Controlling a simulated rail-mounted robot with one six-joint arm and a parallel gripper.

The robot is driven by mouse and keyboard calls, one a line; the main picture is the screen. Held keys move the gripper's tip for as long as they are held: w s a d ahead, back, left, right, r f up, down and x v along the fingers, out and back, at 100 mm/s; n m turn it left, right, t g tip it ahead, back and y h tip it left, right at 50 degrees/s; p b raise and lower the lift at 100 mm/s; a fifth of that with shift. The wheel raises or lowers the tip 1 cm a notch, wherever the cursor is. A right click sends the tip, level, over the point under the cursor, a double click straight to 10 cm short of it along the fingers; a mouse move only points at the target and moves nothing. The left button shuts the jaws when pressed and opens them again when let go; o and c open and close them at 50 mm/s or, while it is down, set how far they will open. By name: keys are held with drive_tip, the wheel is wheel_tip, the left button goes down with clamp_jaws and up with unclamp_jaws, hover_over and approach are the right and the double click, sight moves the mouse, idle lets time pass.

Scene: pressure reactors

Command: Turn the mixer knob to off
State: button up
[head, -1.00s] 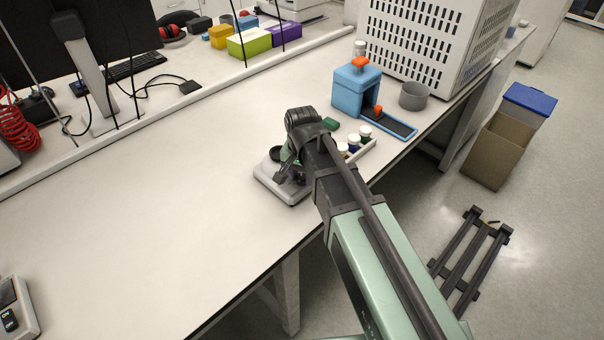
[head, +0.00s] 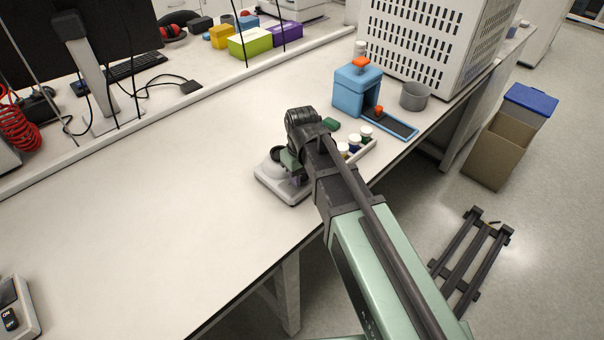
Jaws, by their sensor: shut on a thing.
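The mixer (head: 288,194) is a small device with a pale grey base and a dark round top part (head: 277,154), near the front edge of the bench. My gripper (head: 294,178) points down at the right front of the mixer, low over its base. It is shut on what appears to be the mixer knob. The knob and the fingertips are mostly hidden behind my wrist, so the knob's setting cannot be read.
A small rack (head: 368,153) with several capped vials stands just right of my wrist, with a green item (head: 331,124) behind. A blue device (head: 357,88) and a grey cup (head: 414,95) stand farther right.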

sight(302, 176)
drive_tip(key=n, duration=0.4)
drive_tip(key=shift+s+n, duration=0.1)
drive_tip(key=shift+n, duration=2)
drive_tip(key=o, duration=0.6)
drive_tip(key=shift+o, duration=0.2)
wheel_tip(302, 176, up, 11)
drive_tip(key=p, duration=1.1)
